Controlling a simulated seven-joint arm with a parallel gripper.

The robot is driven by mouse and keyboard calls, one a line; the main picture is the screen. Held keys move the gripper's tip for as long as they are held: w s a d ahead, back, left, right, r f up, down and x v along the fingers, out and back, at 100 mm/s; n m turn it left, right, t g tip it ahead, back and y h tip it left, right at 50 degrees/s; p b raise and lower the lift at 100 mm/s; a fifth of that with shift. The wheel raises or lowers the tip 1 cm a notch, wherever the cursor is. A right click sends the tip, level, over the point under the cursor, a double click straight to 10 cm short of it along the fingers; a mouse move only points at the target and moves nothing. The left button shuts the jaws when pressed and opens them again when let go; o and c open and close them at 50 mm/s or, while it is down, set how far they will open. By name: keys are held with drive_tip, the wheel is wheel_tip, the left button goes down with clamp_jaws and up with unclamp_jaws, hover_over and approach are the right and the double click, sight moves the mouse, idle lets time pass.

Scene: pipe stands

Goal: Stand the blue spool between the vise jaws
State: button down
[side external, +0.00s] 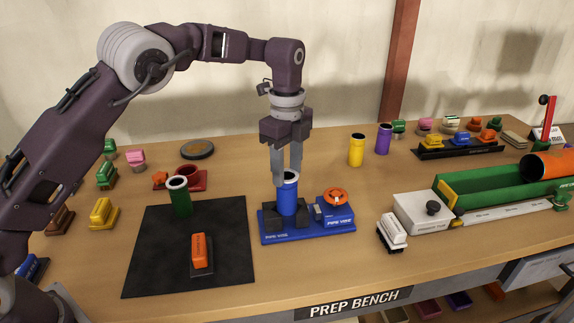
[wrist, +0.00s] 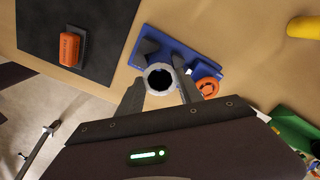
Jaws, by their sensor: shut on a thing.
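The blue spool (side external: 287,201) stands upright with its pale rim at the top, and its lower part is between the dark jaws of the blue pipe vise (side external: 330,236). My gripper (side external: 287,178) points straight down over the vise and is shut on the spool's upper end. In the wrist view the spool's round open end (wrist: 160,78) shows between the two fingers. The dark vise jaws partly show beside it, with the orange knob (wrist: 207,87) to the right. Whether the spool's bottom touches the vise base is hidden.
A green spool (side external: 180,197) stands on the black mat (side external: 140,275), near an orange block (side external: 201,254). Yellow (side external: 356,150) and purple (side external: 383,139) spools stand behind the vise. A white box (side external: 423,213) and green trough (side external: 490,190) are at right.

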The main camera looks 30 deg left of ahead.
drive_tip(key=shift+f, duration=1.95)
drive_tip(key=c, duration=0.7)
unclamp_jaws()
drive_tip(key=shift+r, duration=0.1)
drive_tip(key=shift+r, duration=2.4)
